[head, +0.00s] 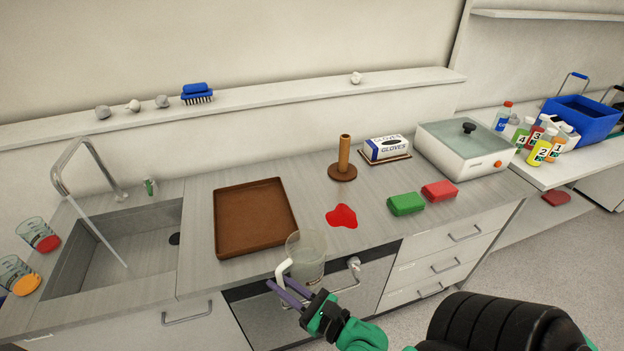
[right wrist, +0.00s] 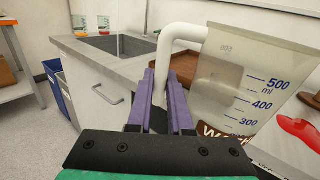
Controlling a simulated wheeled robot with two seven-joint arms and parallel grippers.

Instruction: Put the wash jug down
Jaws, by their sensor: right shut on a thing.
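The wash jug (head: 308,262) is a clear measuring jug with a white handle, held at the counter's front edge. In the right wrist view the jug (right wrist: 255,85) shows ml marks and part of a dark label. My right gripper (head: 289,290) is shut on the jug's white handle, and its purple fingers (right wrist: 167,100) clasp the handle in the wrist view. The jug looks upright in the head view. Whether its base touches anything cannot be told. My left gripper is not in view.
A brown tray (head: 254,249) lies behind and left of the jug. A red spill (head: 342,216) is behind and right, near green (head: 406,204) and red (head: 440,191) blocks. The sink (head: 110,262) with running tap is left. Bare counter (head: 300,200) lies between tray and spill.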

